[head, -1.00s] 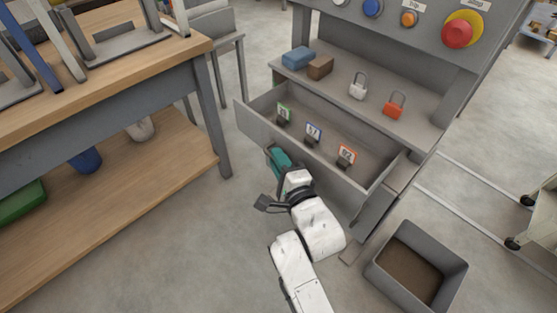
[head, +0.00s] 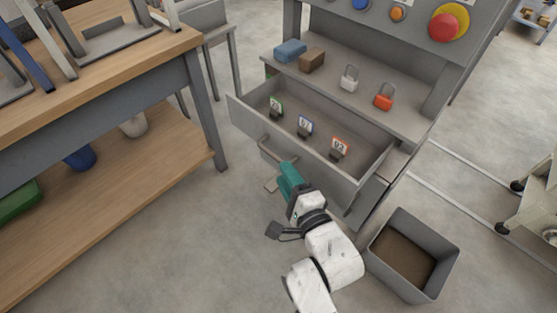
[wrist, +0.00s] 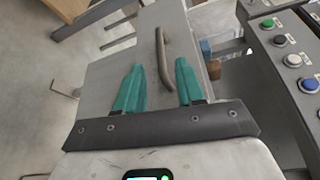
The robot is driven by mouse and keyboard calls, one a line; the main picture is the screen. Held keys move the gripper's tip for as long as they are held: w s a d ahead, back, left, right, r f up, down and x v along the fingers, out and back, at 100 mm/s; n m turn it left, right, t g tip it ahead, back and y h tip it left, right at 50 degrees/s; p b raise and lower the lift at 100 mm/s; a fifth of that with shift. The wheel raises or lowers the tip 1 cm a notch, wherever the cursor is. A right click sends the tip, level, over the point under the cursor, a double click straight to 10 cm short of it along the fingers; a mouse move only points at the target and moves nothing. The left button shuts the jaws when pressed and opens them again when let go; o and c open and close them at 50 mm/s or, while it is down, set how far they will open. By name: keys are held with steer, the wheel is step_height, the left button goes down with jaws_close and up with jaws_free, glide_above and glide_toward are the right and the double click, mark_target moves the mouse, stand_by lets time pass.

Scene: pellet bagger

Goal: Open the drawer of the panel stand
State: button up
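The panel stand's grey drawer (head: 246,122) is pulled well out in the head view, its inside showing. Its bar handle (head: 268,147) is on the front face. My gripper (head: 287,170), with teal fingers, is just in front of and below the handle, seemingly apart from it. In the wrist view the drawer front (wrist: 106,78) and handle (wrist: 162,60) face me. My gripper (wrist: 158,64) is open there, its two fingers spread on either side of the handle's line, nothing gripped.
The stand's shelf above holds a blue block (head: 290,50), a brown block (head: 312,59), a grey padlock (head: 349,79) and a red padlock (head: 384,97). A grey bin (head: 440,255) is on the floor at right. A wooden workbench (head: 180,45) stands left. Floor before the drawer is open.

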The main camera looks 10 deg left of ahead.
steer(key=shift+v, duration=1.45)
